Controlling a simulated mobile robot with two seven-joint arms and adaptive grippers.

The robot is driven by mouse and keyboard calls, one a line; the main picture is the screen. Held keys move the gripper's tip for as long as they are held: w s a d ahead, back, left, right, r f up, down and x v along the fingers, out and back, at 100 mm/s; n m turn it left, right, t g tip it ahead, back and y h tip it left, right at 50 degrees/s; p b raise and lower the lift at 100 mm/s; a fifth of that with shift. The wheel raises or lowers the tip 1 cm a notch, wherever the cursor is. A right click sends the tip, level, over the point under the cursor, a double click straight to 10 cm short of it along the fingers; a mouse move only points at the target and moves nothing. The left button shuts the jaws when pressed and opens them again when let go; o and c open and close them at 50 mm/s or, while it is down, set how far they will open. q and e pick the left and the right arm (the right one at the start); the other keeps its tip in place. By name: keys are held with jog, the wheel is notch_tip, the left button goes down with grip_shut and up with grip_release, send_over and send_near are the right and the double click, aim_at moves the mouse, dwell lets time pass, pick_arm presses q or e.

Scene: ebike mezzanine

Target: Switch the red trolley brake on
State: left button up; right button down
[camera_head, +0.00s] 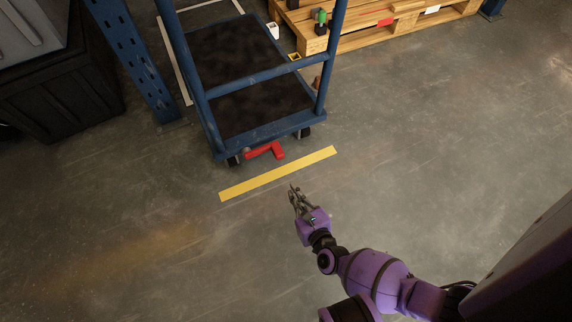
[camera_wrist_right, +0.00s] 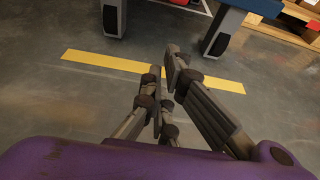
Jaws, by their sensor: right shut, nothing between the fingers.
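The blue trolley (camera_head: 259,79) with a dark deck stands at the upper middle of the head view. Its red brake pedal (camera_head: 264,150) sticks out low at the near end, between the two near casters. A red part at the top edge of the right wrist view (camera_wrist_right: 186,5) appears to be the same brake, mostly cut off. My right gripper (camera_head: 293,188) is shut and empty, in front of the trolley and apart from the pedal, a little right of it and nearer to me. Its fingers also show in the right wrist view (camera_wrist_right: 164,76). My left gripper is not in view.
A yellow floor line (camera_head: 278,174) runs between my right gripper and the trolley. A wooden pallet (camera_head: 370,22) lies behind at the right. A black crate (camera_head: 65,90) and a blue rack post (camera_head: 133,60) stand left. Floor to the right is clear.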

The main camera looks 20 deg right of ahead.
jog(key=b+x, duration=0.4)
jog(key=x, duration=0.6)
jog(key=shift+w, duration=0.1)
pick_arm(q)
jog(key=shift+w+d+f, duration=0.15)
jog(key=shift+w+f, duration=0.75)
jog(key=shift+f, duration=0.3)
pick_arm(e)
jog(key=shift+s+r, duration=0.15)
jog(key=shift+r, duration=0.85)
jog(key=shift+s+r, duration=0.15)
jog(key=shift+r, duration=0.9)
